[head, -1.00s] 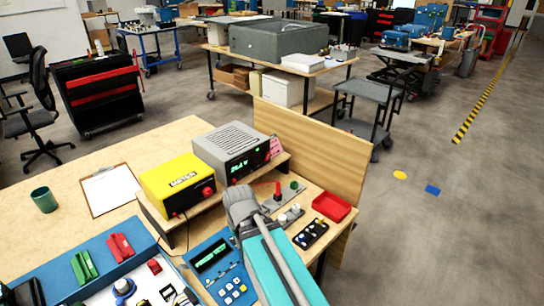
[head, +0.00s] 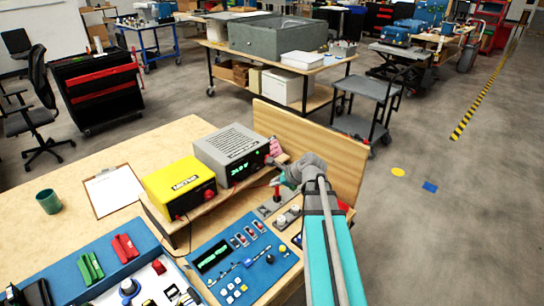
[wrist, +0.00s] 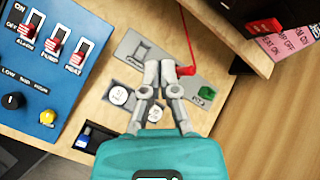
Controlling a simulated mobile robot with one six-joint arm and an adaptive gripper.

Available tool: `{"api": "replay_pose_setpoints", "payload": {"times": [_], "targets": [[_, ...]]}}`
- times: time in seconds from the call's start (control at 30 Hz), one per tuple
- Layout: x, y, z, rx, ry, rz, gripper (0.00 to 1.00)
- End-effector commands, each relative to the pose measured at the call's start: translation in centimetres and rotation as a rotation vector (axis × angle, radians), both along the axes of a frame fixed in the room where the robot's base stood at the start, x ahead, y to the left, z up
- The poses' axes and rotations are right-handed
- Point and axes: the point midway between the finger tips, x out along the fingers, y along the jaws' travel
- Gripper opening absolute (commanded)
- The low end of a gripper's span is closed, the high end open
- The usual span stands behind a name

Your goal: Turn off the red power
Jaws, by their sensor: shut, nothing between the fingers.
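A grey power supply (head: 233,153) with a lit green display stands on the wooden shelf in the head view. A red part (wrist: 262,27) beside a pink label (wrist: 288,38) with ON and OFF wording shows at the top right of the wrist view. I cannot tell whether this part is a switch. My gripper (wrist: 158,78) is shut and empty over a grey plate. A red plug (wrist: 186,70) on a red wire is just right of its fingertips, with a green socket (wrist: 208,92) farther right. In the head view my gripper (head: 285,179) is partly hidden behind my wrist.
A blue panel (wrist: 45,75) with red toggles is left of my gripper in the wrist view. Two white round knobs (wrist: 117,95) lie nearby. A yellow meter (head: 180,187) stands beside the supply. A wooden board (head: 325,150) rises behind the bench.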

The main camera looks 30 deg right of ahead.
Motion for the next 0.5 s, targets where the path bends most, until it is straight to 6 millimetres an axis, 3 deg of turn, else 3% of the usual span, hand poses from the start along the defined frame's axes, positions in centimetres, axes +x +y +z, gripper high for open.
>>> {"api": "replay_pose_setpoints", "payload": {"times": [0.03, 0.2, 0.33, 0.5], "targets": [[0.4, -1.7, 1.0, 0.065, -0.003, -0.085, 0.0], [1.1, -5.9, 3.1, 0.281, -0.014, -0.326, 0.0], [1.2, -8.0, 4.1, 0.396, -0.02, -0.44, 0.0], [1.3, -9.2, 4.7, 0.462, -0.024, -0.504, 0.0]]}}
